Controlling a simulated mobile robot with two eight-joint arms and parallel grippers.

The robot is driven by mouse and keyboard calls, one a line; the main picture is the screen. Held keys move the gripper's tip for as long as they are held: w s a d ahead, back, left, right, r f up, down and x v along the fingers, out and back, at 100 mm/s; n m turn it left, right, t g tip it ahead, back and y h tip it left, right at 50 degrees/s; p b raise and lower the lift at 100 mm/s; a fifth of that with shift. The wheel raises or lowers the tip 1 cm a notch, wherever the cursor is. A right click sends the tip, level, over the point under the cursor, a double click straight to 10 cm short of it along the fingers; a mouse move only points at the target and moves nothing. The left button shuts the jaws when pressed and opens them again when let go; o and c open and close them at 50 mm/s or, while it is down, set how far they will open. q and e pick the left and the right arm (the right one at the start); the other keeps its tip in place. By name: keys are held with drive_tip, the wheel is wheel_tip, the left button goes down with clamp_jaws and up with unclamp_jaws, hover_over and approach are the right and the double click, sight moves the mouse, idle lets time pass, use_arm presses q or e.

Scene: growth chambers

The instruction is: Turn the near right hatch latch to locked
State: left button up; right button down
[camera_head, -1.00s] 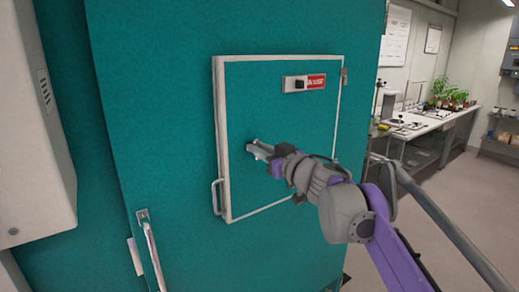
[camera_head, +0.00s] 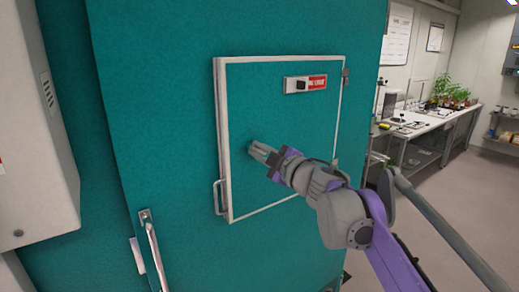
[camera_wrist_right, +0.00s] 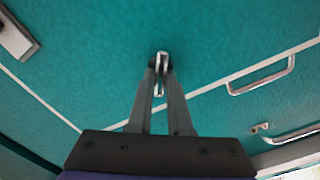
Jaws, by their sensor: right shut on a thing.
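The hatch (camera_head: 285,180) is a teal panel with a white frame in the teal chamber wall. My right gripper (camera_head: 256,148) is at the left part of the hatch, and its fingers hide the latch in the head view. In the right wrist view, my right gripper (camera_wrist_right: 161,85) is shut on the latch (camera_wrist_right: 161,62), a small silver lever between the fingertips, standing out from the teal panel. A dark piece shows around its base. My left gripper is not in view.
A slide label with red (camera_head: 305,84) sits near the hatch's top. A handle (camera_head: 217,196) is at its lower left; it also shows in the right wrist view (camera_wrist_right: 262,77). A long door handle (camera_head: 153,250) stands lower left. A bench with plants (camera_head: 440,125) is at the right.

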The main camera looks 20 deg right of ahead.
drive_tip(key=n, duration=0.3)
drive_tip(key=shift+n+p, duration=0.3)
drive_tip(key=shift+p, duration=0.05)
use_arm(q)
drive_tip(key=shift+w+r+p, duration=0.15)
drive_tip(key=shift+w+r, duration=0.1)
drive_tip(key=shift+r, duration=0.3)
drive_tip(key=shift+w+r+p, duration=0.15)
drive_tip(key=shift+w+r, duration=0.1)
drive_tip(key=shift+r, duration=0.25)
use_arm(e)
drive_tip(key=shift+f+n, duration=0.2)
drive_tip(key=shift+n, duration=1.3)
drive_tip(key=c, duration=0.8)
unclamp_jaws()
drive_tip(key=shift+c, duration=0.2)
drive_tip(key=shift+s, duration=0.1)
use_arm(q)
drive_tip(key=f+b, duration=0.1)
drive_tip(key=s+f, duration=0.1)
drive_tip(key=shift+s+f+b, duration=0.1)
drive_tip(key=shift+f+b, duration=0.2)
drive_tip(key=shift+b, duration=0.1)
use_arm(e)
drive_tip(key=v, duration=1)
drive_tip(key=shift+s, duration=0.3)
